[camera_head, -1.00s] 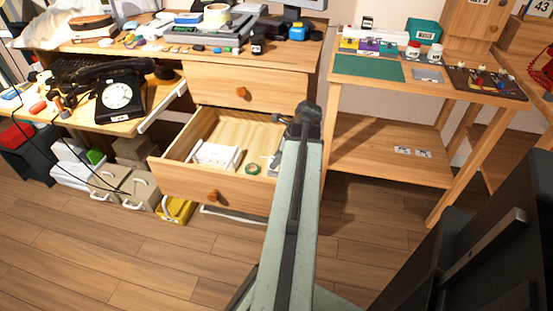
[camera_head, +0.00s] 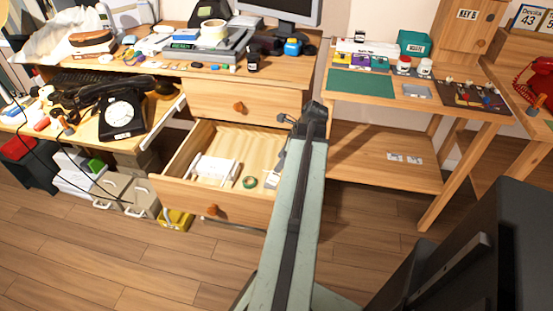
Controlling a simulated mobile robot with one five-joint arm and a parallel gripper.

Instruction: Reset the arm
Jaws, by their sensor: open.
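My arm reaches forward over the floor, with its far end in front of the open drawer's right side. My gripper (camera_head: 284,119) is mostly hidden behind the arm's end. Only a small grey part of it shows, just left of the arm, above the drawer. It is open, and I see nothing held in it. The open lower drawer (camera_head: 178,196) holds a white object (camera_head: 213,169) and a small green tape roll (camera_head: 249,182). A black dial phone (camera_head: 122,115) sits on the pull-out shelf at left. A red phone (camera_head: 541,82) stands at the far right.
The desk top (camera_head: 150,67) is crowded with small items. A wooden side table (camera_head: 400,103) at right carries a green mat (camera_head: 361,84) and small boxes. Boxes and a yellow case (camera_head: 176,219) stand under the desk. The wooden floor (camera_head: 120,262) in front is clear.

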